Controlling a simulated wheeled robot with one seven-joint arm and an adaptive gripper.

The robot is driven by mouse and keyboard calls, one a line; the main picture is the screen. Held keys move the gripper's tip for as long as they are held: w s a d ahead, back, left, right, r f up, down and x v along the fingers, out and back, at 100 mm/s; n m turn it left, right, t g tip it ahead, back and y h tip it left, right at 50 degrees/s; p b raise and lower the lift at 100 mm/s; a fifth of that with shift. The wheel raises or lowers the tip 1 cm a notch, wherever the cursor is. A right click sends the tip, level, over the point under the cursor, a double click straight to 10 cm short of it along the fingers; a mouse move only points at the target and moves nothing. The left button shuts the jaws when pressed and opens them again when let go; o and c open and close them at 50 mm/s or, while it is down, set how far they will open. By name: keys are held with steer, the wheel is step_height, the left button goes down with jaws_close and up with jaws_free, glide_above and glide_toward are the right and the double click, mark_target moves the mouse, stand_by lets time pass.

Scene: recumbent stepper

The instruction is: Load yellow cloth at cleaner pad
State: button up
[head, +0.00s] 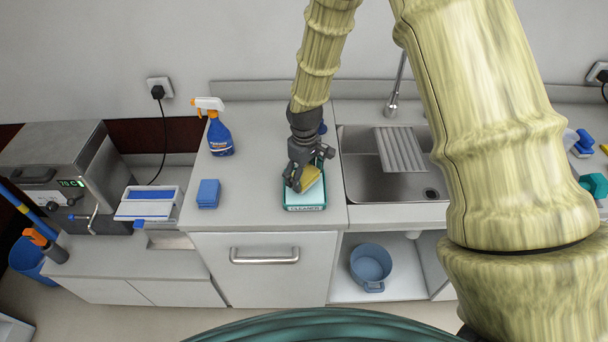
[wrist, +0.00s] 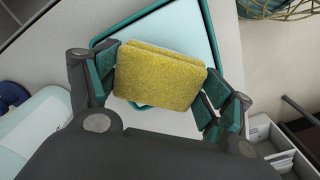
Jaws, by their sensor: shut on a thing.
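The yellow cloth (wrist: 158,76), a folded, rough-textured block, is held between the two fingers of my gripper (wrist: 155,90) in the wrist view. My gripper (head: 303,180) is shut on it. In the head view the cloth (head: 310,177) shows beneath the gripper, over the cleaner pad (head: 305,208), a teal-rimmed tray with a pale inside and the label "CLEANER" on its front. The tray's pale inside (wrist: 185,40) lies behind the cloth in the wrist view. I cannot tell whether the cloth touches it.
A blue spray bottle (head: 219,134) and a blue sponge (head: 208,194) stand on the counter to the left. The sink (head: 365,185) with a drain rack (head: 400,150) is to the right. A blue pot (head: 370,265) sits on the shelf below. The counter between sponge and tray is clear.

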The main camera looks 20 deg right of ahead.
mark_target(303, 185)
steer(key=shift+r+p, duration=1.65)
steer(key=shift+r, duration=1.05)
steer(key=shift+f, duration=0.1)
steer(key=b, duration=0.1)
steer(key=f+m+b, duration=0.1)
steer(key=b, duration=0.1)
steer(key=shift+s+a+f, duration=0.15)
steer(key=shift+s+f, duration=0.05)
steer(key=shift+s, duration=0.05)
steer(key=m+b, duration=0.1)
steer(key=b, duration=0.1)
steer(key=s+f+m+b, duration=0.1)
steer(key=b, duration=0.3)
steer(key=shift+s+a+f+m, duration=0.2)
steer(key=shift+a+f+m, duration=0.15)
steer(key=shift+m, duration=0.05)
steer(key=m+b, duration=0.1)
steer(key=b, duration=0.1)
steer(key=s+f+m+b, duration=0.1)
steer(key=b, duration=0.1)
steer(key=shift+s+a+f, duration=0.1)
steer(key=shift+s+a, duration=0.1)
steer(key=shift+s, duration=0.1)
steer(key=shift+s+m+b, duration=0.15)
steer(key=shift+m+b, duration=0.15)
